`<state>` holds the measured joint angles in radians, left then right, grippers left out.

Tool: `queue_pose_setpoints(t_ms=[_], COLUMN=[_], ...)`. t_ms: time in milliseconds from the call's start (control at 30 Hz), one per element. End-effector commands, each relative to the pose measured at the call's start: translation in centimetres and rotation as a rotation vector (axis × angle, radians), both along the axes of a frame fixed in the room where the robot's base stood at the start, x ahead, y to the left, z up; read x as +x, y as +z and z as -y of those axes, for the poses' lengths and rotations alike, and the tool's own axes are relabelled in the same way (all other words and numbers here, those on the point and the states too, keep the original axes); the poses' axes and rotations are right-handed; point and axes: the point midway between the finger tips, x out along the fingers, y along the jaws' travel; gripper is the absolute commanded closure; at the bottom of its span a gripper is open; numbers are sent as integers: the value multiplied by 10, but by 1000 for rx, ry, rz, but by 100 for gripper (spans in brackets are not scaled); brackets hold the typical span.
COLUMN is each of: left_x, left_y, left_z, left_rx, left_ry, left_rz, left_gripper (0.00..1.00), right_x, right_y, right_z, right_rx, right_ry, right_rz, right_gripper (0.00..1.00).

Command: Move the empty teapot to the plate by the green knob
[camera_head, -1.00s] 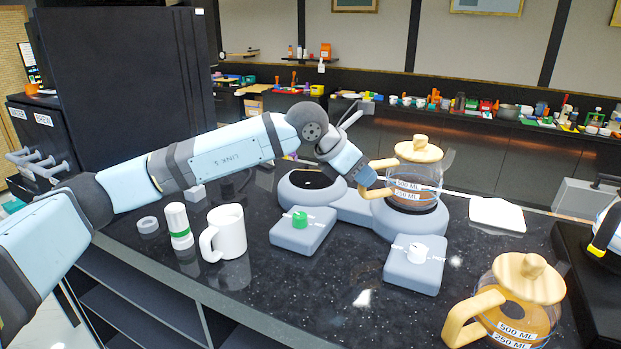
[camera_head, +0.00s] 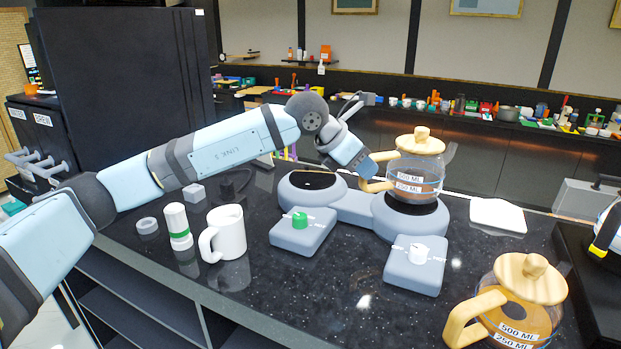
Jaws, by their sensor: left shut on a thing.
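The empty teapot (camera_head: 418,172) is clear glass with a wooden lid, a wooden handle and volume labels. It is upright over the right plate (camera_head: 400,222) of the grey double warmer, seemingly just above it. My left gripper (camera_head: 372,178) is shut on its handle; the fingertips are partly hidden by the wrist. The left plate (camera_head: 312,182) is bare and lies behind the green knob (camera_head: 300,218). A white knob (camera_head: 418,251) sits in front of the right plate. My right gripper is not in view.
A second teapot (camera_head: 515,305) with brown liquid stands at the front right. A white mug (camera_head: 228,234), a white-green bottle (camera_head: 178,225) and a tape ring (camera_head: 147,226) stand left of the warmer. A white pad (camera_head: 497,215) lies right of it.

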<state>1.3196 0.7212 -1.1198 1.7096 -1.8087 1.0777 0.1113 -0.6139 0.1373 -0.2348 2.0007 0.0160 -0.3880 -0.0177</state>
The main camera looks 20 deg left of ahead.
Motion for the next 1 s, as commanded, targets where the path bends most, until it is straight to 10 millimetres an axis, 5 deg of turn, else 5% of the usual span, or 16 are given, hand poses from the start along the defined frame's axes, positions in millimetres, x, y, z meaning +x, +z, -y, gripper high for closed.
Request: queue_pose_setpoints(t_ms=[1000], left_x=[0], left_y=[44], left_z=[0], left_rx=[-2], left_ry=[-1], left_rz=[3], left_gripper=[100], right_x=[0], right_y=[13], right_z=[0], right_rx=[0], right_ry=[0], right_rz=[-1], right_gripper=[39])
